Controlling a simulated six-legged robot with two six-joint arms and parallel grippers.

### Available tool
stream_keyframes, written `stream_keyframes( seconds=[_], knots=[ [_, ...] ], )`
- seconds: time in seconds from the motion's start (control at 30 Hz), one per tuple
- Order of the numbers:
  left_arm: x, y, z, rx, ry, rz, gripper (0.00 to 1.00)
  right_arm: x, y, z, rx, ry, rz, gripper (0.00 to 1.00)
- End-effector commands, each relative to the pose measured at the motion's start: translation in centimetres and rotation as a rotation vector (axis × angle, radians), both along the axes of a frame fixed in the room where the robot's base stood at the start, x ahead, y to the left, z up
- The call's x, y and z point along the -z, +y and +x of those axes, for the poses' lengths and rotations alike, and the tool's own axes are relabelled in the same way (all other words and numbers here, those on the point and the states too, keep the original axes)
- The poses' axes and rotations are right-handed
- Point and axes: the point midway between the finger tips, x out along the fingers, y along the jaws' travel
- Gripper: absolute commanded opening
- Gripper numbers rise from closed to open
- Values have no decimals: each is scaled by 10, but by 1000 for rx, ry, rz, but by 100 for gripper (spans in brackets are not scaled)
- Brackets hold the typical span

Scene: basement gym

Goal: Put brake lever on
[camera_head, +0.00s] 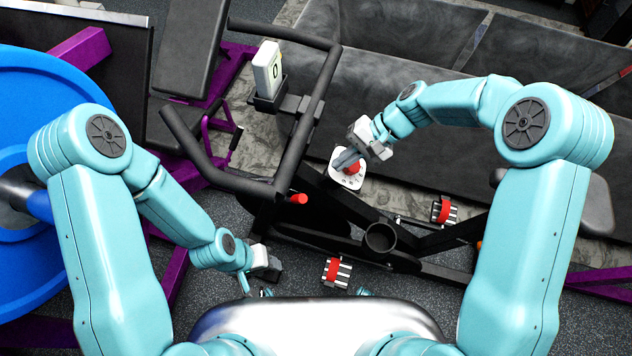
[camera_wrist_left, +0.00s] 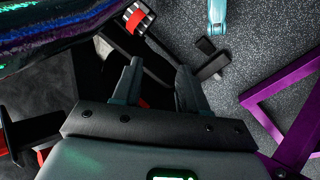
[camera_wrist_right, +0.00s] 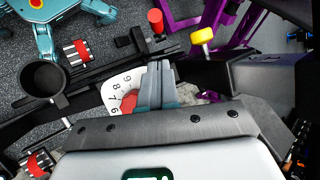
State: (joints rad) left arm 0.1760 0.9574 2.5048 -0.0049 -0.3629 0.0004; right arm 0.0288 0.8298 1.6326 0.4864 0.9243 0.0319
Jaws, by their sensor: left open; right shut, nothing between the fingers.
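A red-tipped lever (camera_head: 299,199) sticks out beside the exercise bike's black handlebar (camera_head: 292,160); it may be the brake lever. What looks like its red end shows at the top of the right wrist view (camera_wrist_right: 156,22). A white dial plate (camera_head: 348,183) with numbers and a red knob (camera_head: 353,167) sits on the bike frame. My right gripper (camera_head: 345,160) is shut and empty over the dial, its fingers partly hiding it; contact cannot be told. My left gripper (camera_head: 270,270) is open and empty, low to the left of a red-banded pedal (camera_head: 330,271).
A black cup holder (camera_head: 380,238) sits on the frame, with another pedal (camera_head: 444,211) to the right. A large blue disc (camera_head: 40,90) and purple frames stand left. A yellow knob (camera_wrist_right: 201,36) is beyond my right gripper.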

Motion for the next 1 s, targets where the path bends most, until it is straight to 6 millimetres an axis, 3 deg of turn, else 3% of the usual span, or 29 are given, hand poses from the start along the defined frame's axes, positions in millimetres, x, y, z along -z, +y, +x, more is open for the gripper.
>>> stream_keyframes(
  seconds=[0.27,0.53,1.0],
  knots=[
    [-4,0,0,0,0,0,43,44,41,-9,-3,3,-1,0],
    [-10,0,0,0,0,0,43,49,60,-33,-2,2,0,0],
    [-9,0,0,0,0,0,43,51,62,-36,-1,-2,-1,0]
  ],
)
